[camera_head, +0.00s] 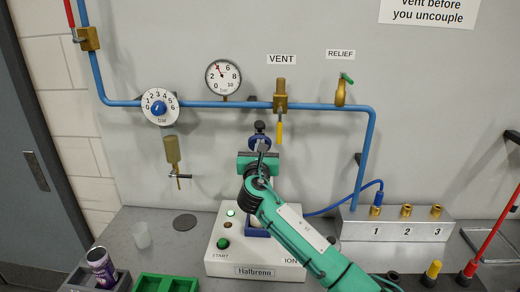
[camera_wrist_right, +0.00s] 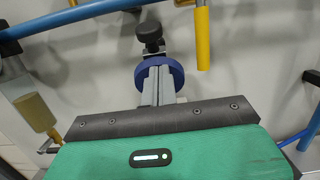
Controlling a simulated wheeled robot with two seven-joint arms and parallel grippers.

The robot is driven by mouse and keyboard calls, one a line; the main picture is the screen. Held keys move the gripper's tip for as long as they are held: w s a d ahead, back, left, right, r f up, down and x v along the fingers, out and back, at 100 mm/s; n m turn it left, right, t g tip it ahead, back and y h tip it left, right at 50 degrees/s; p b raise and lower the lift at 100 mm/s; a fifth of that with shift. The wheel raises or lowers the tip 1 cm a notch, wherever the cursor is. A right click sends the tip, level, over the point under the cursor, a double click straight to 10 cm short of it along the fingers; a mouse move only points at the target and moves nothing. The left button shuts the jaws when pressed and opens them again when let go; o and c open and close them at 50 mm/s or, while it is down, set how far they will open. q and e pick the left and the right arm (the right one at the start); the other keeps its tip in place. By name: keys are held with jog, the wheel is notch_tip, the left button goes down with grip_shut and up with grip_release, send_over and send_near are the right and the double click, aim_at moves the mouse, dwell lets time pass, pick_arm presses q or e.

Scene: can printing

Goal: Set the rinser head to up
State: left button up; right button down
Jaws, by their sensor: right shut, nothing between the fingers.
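The white ionising rinser station (camera_head: 226,255) stands on the bench, with a green START button (camera_head: 223,243). Its rinser head, a dark blue ring with a black knob (camera_head: 260,127), shows at the top, just beyond my right gripper (camera_head: 262,150). In the wrist view the blue ring (camera_wrist_right: 143,76) and black knob (camera_wrist_right: 149,36) lie straight ahead of the shut fingers (camera_wrist_right: 160,88). The fingers are empty. They overlap the ring in the picture, and I cannot tell whether they touch it. My green right arm hides the station's middle, so the head's setting is unclear. My left gripper is out of view.
A blue pipe (camera_head: 200,104) runs along the wall, with the yellow-handled vent valve (camera_head: 280,105) just above and right of my gripper. A metal block (camera_head: 397,228) with numbered ports stands right. A can (camera_head: 100,262), a cup (camera_head: 141,235) and a green tray (camera_head: 150,282) are left.

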aim_at(261, 132)
jog(key=shift+w+r, duration=0.75)
jog(key=shift+r, duration=0.05)
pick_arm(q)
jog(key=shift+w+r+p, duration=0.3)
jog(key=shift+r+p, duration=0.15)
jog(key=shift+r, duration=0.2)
pick_arm(e)
jog(key=shift+w+r, duration=0.3)
jog(key=shift+w, duration=0.2)
jog(key=shift+w+r, duration=0.25)
jog(key=shift+w, duration=0.2)
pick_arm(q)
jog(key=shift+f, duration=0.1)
pick_arm(e)
jog(key=shift+s, duration=0.1)
